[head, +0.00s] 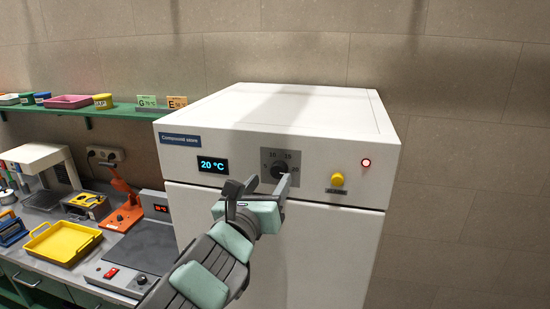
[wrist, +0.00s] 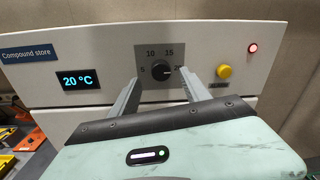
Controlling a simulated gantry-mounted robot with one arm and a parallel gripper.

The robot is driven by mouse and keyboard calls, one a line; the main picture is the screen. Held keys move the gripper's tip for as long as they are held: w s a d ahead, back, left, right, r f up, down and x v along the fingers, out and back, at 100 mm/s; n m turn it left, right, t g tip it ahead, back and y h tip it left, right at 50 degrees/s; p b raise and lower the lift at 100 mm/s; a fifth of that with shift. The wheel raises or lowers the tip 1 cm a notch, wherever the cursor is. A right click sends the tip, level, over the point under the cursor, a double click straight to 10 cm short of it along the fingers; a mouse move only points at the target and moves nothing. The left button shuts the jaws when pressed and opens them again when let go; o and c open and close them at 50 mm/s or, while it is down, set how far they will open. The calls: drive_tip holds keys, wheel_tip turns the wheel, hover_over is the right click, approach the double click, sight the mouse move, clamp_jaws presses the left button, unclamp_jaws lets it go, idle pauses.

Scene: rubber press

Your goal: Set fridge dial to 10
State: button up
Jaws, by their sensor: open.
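The white fridge (head: 290,107) is labelled "Compound store" and its blue display (head: 212,165) reads 20 °C. The black round dial (wrist: 161,76) sits on a grey plate with marks including 5, 10 and 15; its white pointer line points right, toward the mark partly hidden by a finger. In the head view the dial (head: 278,171) shows just behind my fingertips. My gripper (head: 262,186) is open, its fingers pointing at the panel. In the wrist view my gripper (wrist: 162,78) has one finger on each side of the dial, with gaps visible; whether the tips reach its depth is unclear.
A yellow button (head: 337,180) and a lit red lamp (head: 366,163) are right of the dial. Left of the fridge, a bench holds a yellow tray (head: 37,245), an orange stand (head: 122,215) and a hotplate (head: 133,268). A green shelf (head: 100,112) runs along the wall.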

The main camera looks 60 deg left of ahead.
sight(277, 172)
drive_tip(key=shift+p+x, duration=0.35)
drive_tip(key=shift+x, duration=2)
drive_tip(key=shift+f, duration=0.1)
drive_tip(key=shift+c, duration=0.2)
clamp_jaws()
